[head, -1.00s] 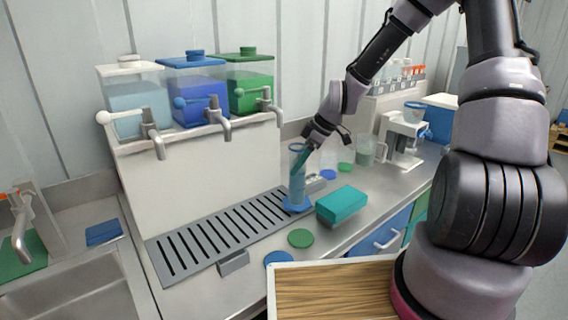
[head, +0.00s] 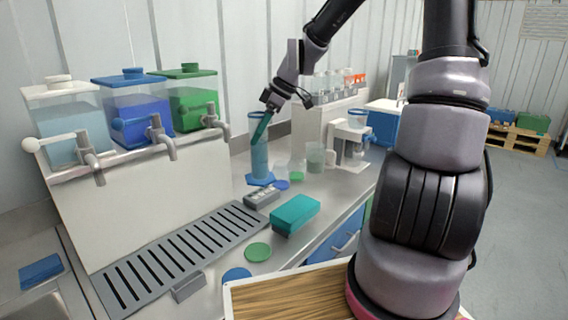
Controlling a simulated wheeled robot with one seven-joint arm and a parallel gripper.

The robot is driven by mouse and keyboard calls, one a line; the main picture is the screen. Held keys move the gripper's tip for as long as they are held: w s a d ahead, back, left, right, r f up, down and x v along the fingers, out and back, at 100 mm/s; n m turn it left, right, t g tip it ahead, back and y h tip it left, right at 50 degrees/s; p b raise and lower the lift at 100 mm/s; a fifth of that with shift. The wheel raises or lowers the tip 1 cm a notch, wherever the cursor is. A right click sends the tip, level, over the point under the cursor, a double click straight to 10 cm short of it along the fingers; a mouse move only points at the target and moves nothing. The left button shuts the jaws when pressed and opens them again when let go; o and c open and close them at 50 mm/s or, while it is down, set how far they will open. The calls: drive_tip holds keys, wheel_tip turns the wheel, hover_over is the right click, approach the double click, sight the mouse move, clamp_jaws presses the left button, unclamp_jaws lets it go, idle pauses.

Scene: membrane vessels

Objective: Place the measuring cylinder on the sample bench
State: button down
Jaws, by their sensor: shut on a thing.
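The measuring cylinder (head: 259,160) is a tall, clear blue vessel with a blue foot. It stands upright over the steel counter, behind a small grey block and beyond the end of the slotted drip grate. My gripper (head: 263,122) is shut on its upper part, coming down from above at a tilt. I cannot tell whether the foot touches the counter. No surface is labelled as the sample bench; the steel counter (head: 222,262) is the bench surface beneath the cylinder.
Three tanks with taps, clear, blue (head: 137,112) and green, stand left above the drip grate (head: 180,258). A teal box (head: 295,214), grey block (head: 262,197), green disc (head: 257,251) and blue disc lie on the counter. A beaker (head: 315,157) and white machine (head: 350,138) stand right of the cylinder.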

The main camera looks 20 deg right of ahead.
drive_tip(key=w+d+f+m+t+h, duration=0.1)
drive_tip(key=w+d+f+m+h, duration=0.15)
drive_tip(key=d+m, duration=0.55)
drive_tip(key=w+d+f+m+t+h, duration=0.1)
drive_tip(key=w+d+m+t+h, duration=0.2)
drive_tip(key=d, duration=0.9)
drive_tip(key=w+d+f+m+h, duration=0.1)
drive_tip(key=w+d+m, duration=0.4)
drive_tip(key=d, duration=0.6)
wheel_tip(320, 180, down, 10)
drive_tip(key=m, duration=0.1)
drive_tip(key=shift+s+d+f, duration=0.15)
drive_tip(key=shift+s+f, duration=0.05)
drive_tip(key=shift+s, duration=0.25)
drive_tip(key=shift+f+h, duration=0.1)
drive_tip(key=shift+h, duration=0.15)
drive_tip(key=shift+c, duration=0.9)
unclamp_jaws()
drive_tip(key=shift+o, duration=0.3)
